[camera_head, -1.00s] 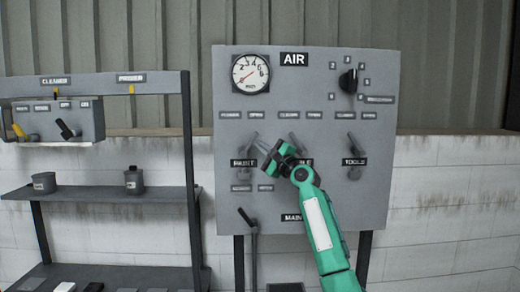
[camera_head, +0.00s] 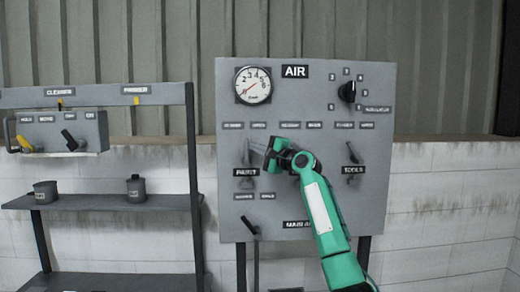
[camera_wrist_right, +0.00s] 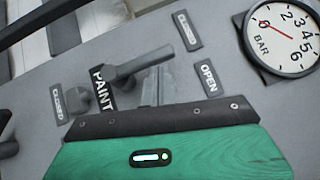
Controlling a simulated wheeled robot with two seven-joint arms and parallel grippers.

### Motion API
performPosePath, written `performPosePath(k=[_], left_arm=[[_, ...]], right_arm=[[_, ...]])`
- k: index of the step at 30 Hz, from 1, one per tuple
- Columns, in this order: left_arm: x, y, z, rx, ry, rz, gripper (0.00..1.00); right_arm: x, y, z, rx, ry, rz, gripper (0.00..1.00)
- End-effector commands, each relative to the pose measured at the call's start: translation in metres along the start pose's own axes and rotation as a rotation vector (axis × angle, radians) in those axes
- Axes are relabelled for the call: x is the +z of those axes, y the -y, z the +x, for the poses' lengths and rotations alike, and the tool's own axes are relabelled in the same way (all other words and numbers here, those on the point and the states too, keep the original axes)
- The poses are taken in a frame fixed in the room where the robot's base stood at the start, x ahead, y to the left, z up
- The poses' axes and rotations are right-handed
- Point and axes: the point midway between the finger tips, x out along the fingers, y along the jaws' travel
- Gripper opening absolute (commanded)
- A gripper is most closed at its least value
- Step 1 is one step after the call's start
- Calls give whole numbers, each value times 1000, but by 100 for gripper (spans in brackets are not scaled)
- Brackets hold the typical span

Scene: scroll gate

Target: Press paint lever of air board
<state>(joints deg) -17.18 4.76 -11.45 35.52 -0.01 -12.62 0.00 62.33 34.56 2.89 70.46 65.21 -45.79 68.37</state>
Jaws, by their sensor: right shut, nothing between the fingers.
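The grey AIR board (camera_head: 330,205) stands on the wall side in the head view. Its paint lever (camera_head: 246,152) is a grey handle above the PAINT label (camera_head: 246,172). My right gripper (camera_head: 266,154) is shut and empty, just right of the paint lever. In the right wrist view, the lever (camera_wrist_right: 140,66) slants across beside the PAINT label (camera_wrist_right: 102,88), and my fingertips (camera_wrist_right: 157,86) are very close to it. I cannot tell whether they touch. My green arm hides the middle lever. My left gripper is out of view.
A pressure gauge (camera_head: 253,85) and a black regulator knob (camera_head: 347,92) are on the upper board. The tools lever (camera_head: 353,153) is at right, and the main lever (camera_head: 248,220) is below. A shelf rack (camera_head: 115,202) with cups stands left.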

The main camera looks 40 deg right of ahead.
Motion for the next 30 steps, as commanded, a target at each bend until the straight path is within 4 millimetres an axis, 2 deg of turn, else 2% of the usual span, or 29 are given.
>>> performPosePath(k=[15,30], left_arm=[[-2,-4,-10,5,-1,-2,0],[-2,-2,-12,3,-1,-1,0]], right_arm=[[21,6,21,-2,0,2,0],[30,3,30,-2,-1,1,0]])
